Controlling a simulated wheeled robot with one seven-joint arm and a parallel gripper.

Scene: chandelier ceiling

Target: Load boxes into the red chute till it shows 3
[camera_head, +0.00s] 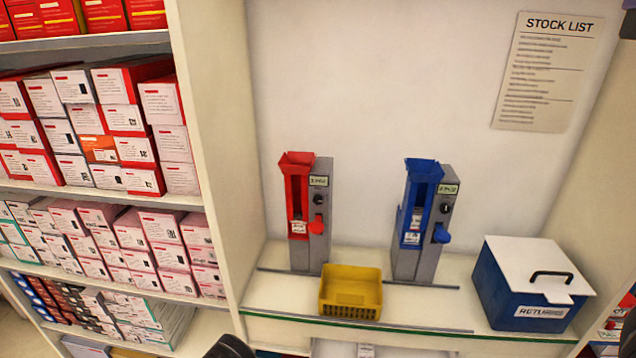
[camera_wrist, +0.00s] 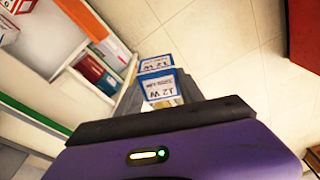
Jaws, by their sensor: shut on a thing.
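The red chute (camera_head: 296,190) is on the front of a grey dispenser at the left of the shelf, with a red lever and a small display (camera_head: 318,181) too small to read surely. A white-labelled item (camera_head: 298,227) shows low in its slot. In the wrist view my gripper (camera_wrist: 158,92) is shut on a small blue and white box (camera_wrist: 157,86) marked "12 W". A matching blue and white face (camera_wrist: 155,62) shows just beyond it; I cannot tell if it is the same box. The gripper's jaws are not seen in the head view.
A blue chute (camera_head: 421,190) on a similar dispenser stands to the right. A yellow basket (camera_head: 350,292) sits in front between them. A blue bin with a white lid (camera_head: 530,285) stands at the right. Shelves of boxes (camera_head: 100,130) fill the left; an upright panel (camera_head: 215,150) divides them.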

